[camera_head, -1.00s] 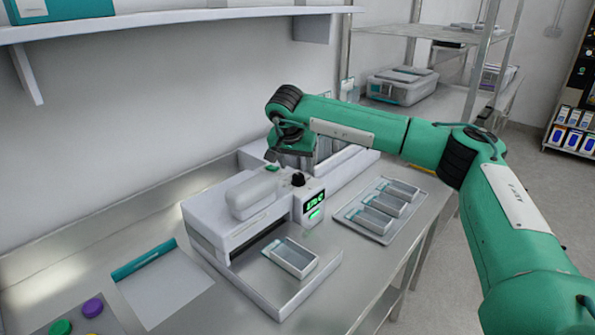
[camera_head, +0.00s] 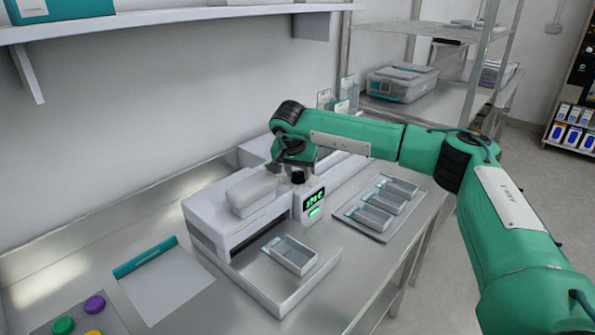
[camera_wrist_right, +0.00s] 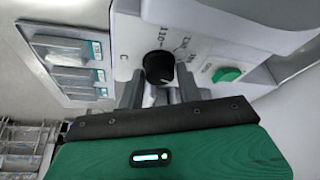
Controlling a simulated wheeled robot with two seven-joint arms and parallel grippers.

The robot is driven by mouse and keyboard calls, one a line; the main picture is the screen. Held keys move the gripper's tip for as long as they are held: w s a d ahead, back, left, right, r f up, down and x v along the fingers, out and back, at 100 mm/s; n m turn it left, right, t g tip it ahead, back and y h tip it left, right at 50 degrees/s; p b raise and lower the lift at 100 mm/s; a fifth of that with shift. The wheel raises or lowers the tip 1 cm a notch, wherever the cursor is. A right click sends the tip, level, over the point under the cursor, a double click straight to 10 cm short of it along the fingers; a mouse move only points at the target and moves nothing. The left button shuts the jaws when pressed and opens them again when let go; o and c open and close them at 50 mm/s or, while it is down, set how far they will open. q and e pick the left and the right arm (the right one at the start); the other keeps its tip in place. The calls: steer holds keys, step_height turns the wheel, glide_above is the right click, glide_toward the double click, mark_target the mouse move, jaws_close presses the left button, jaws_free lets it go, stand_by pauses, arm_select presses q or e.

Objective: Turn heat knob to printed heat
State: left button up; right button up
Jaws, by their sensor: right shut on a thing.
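The black heat knob (camera_wrist_right: 159,68) is on the sealing machine's pale panel, with printed numbers around it in the right wrist view. In the head view the knob (camera_head: 299,177) sits on top of the machine's control block, above a green-lit display (camera_head: 313,200) too small to read surely. My right gripper (camera_wrist_right: 160,84) has its fingers on either side of the knob and is shut on it. In the head view the right gripper (camera_head: 298,167) reaches down over the knob from behind. My left gripper is not in view.
A clear-topped tray (camera_head: 292,254) rests on the machine's front plate (camera_head: 280,290). A metal tray (camera_head: 348,213) with several packs lies to its right. A sheet with a teal edge (camera_head: 160,275) and coloured discs lie at left. A wall shelf (camera_head: 180,18) hangs above.

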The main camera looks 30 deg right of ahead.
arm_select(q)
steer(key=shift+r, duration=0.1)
arm_select(e)
steer(key=shift+m, duration=0.3)
steer(key=m+g, duration=0.1)
steer(key=m, duration=0.1)
steer(key=shift+w+m+p, duration=0.15)
steer(key=shift+m+p, duration=0.15)
steer(key=m+g+h+p, duration=0.1)
steer(key=m, duration=0.2)
steer(key=shift+a+r+m, duration=0.1)
steer(key=shift+m, duration=0.3)
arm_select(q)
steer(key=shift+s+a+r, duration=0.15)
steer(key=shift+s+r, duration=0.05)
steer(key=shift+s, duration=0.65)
arm_select(e)
steer(key=shift+w+m+g, duration=0.1)
steer(key=shift+m+g, duration=0.2)
steer(key=shift+g, duration=0.1)
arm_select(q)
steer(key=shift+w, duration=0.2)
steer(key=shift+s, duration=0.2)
